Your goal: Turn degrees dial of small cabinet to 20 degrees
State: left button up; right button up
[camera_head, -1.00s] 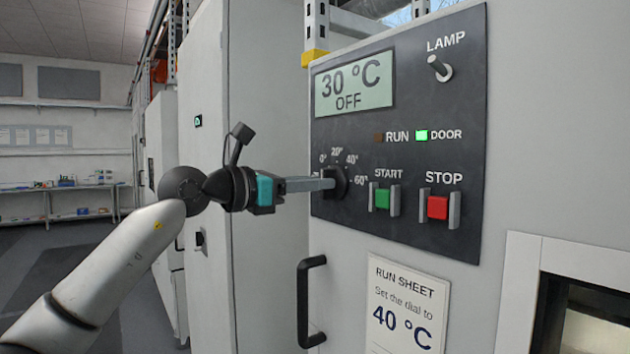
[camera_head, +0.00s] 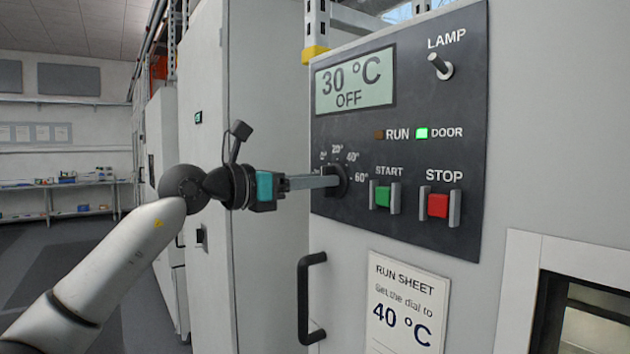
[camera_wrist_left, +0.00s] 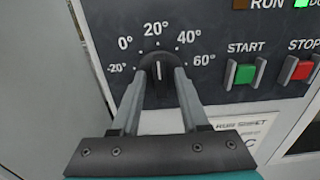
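The degrees dial (camera_head: 339,181) is a round black knob on the dark control panel, with marks from -20° to 60°. In the left wrist view the dial (camera_wrist_left: 158,70) shows a white line pointing about straight up, near the 20° mark. The display (camera_head: 354,81) reads 30 °C and OFF. My left gripper (camera_head: 334,181) is at the dial. Its two grey fingers stand apart, one on each side of the knob; whether they touch it is hard to tell. My right gripper is not in view.
The START button (camera_head: 383,195) and STOP button (camera_head: 438,205) are right of the dial. A lamp switch (camera_head: 440,68) is above. The run sheet (camera_head: 404,310) says 40 °C. A black door handle (camera_head: 304,300) sticks out below. The DOOR light (camera_head: 422,133) is green.

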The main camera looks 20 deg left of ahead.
pick_arm(q)
jog(key=shift+o, duration=0.2)
jog(key=b+v, duration=0.5)
jog(key=v, duration=1)
jog(key=shift+b, duration=0.3)
jog(key=shift+a, duration=0.1)
